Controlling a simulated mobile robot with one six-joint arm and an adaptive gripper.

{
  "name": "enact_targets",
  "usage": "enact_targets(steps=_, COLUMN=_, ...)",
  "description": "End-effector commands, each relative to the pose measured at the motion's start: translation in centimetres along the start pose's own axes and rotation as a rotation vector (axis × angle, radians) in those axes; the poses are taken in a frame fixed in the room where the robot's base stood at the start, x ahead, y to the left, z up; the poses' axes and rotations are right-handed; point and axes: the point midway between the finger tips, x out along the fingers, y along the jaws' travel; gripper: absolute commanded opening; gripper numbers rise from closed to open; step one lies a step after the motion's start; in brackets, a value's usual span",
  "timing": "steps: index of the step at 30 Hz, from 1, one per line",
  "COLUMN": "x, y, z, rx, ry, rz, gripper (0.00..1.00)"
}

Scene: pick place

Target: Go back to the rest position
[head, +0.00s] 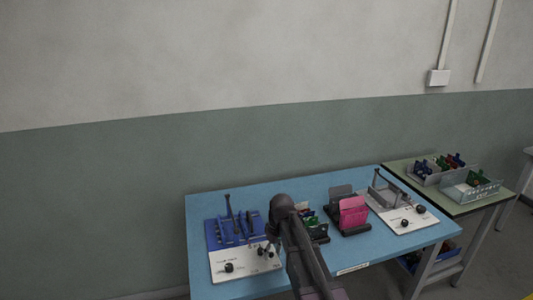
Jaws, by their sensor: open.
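My arm (302,245) reaches up from the bottom of the head view over the blue table (335,190). Its wrist bends down on the left side, and my gripper (268,249) hangs there, small and dark, partly lost against the things behind it. It is open, and I see nothing held in it. It appears over or in front of the right part of a blue and white fixture (226,262); its exact height above the table cannot be told.
A dark holder with a pink piece (353,212) stands right of my arm. A grey and white fixture (400,218) stands farther right. A green side table (399,167) carries bins (471,193) with coloured parts. A wall (100,205) stands behind.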

Motion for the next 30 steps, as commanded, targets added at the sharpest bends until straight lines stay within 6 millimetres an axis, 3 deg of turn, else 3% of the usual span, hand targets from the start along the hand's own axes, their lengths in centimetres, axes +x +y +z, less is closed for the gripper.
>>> enact_targets(steps=5, x=-1.9, y=0.0, z=3.2, rx=0.089, ry=0.006, rz=0.023, gripper=0.64)
enact_targets(steps=15, x=-7.5, y=-0.2, z=13.6, rx=0.433, ry=0.034, rz=0.114, gripper=0.64)
enact_targets(steps=21, x=-9.8, y=-0.5, z=18.4, rx=0.61, ry=0.056, rz=0.159, gripper=0.64)
enact_targets(steps=25, x=-10.4, y=-0.5, z=20.0, rx=0.673, ry=0.064, rz=0.175, gripper=0.64)
enact_targets(steps=30, x=-10.4, y=-0.3, z=20.4, rx=0.696, ry=0.068, rz=0.182, gripper=0.64)
